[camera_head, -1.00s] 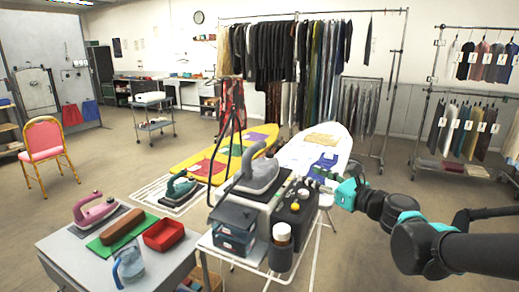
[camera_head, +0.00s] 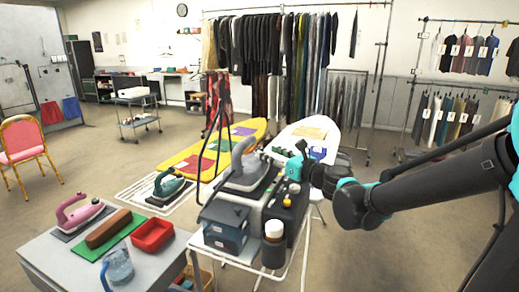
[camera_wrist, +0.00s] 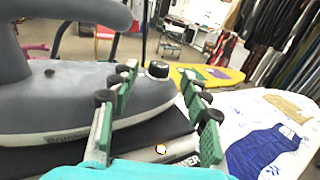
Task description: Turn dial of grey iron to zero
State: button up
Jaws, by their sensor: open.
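The grey iron (camera_head: 243,172) rests on its stand in the middle of the head view. In the wrist view its grey body (camera_wrist: 60,100) fills the left side. A small round dial (camera_wrist: 158,69), dark with a pale top, shows at the iron's end, between and beyond my fingertips. My gripper (camera_wrist: 160,82) is open, with its green fingers apart on either side of the dial in the picture. I see no contact with the dial. Its markings are too small to read. In the head view my gripper (camera_head: 290,158) is just right of the iron, partly hidden.
A teal iron (camera_head: 168,184) and a pink iron (camera_head: 78,213) stand to the left. A black caddy with a white-capped bottle (camera_head: 274,230) is in front of my gripper. A yellow ironing board (camera_head: 250,128) and a white one (camera_head: 300,131) lie behind. Clothes racks stand farther back.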

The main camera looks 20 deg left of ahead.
aim_at(260, 148)
jog(key=x, duration=0.5)
jog(key=shift+w+a, duration=0.15)
jog(key=shift+a, duration=0.2)
grip_shut()
